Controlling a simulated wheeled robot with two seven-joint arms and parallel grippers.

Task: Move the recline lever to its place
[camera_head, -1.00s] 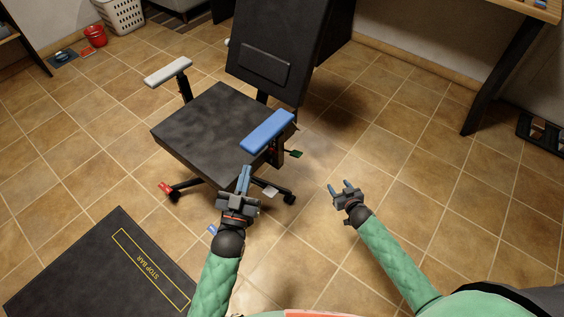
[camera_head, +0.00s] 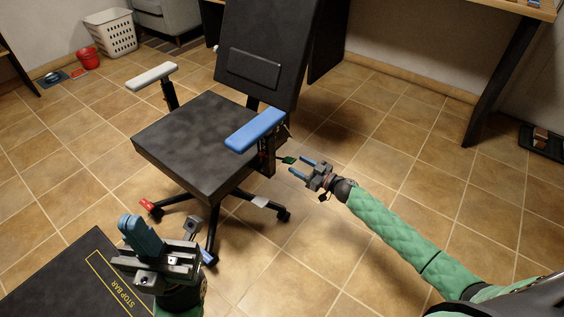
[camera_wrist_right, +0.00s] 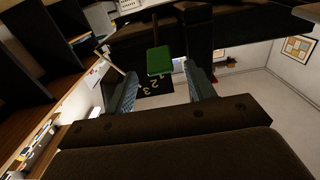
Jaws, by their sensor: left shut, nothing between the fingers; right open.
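The office chair (camera_head: 195,145) has a black seat, a tilted black back, a blue armrest (camera_head: 255,130) and a grey armrest (camera_head: 152,76). A short lever with a green paddle end (camera_head: 288,160) sticks out below the blue armrest, likely the recline lever. My right gripper (camera_head: 299,167) is open, its fingertips close to the green paddle. In the right wrist view the green paddle (camera_wrist_right: 159,62) appears between and beyond the open fingers (camera_wrist_right: 160,78); contact is not visible. My left gripper (camera_head: 138,232) is shut and empty at the lower left, away from the chair.
A dark plate with white numerals (camera_wrist_right: 152,88) shows behind the paddle. Red (camera_head: 150,207), white (camera_head: 260,202) and blue (camera_head: 208,257) tabs show low around the chair base. A black STOP BAR mat (camera_head: 70,285) lies at lower left.

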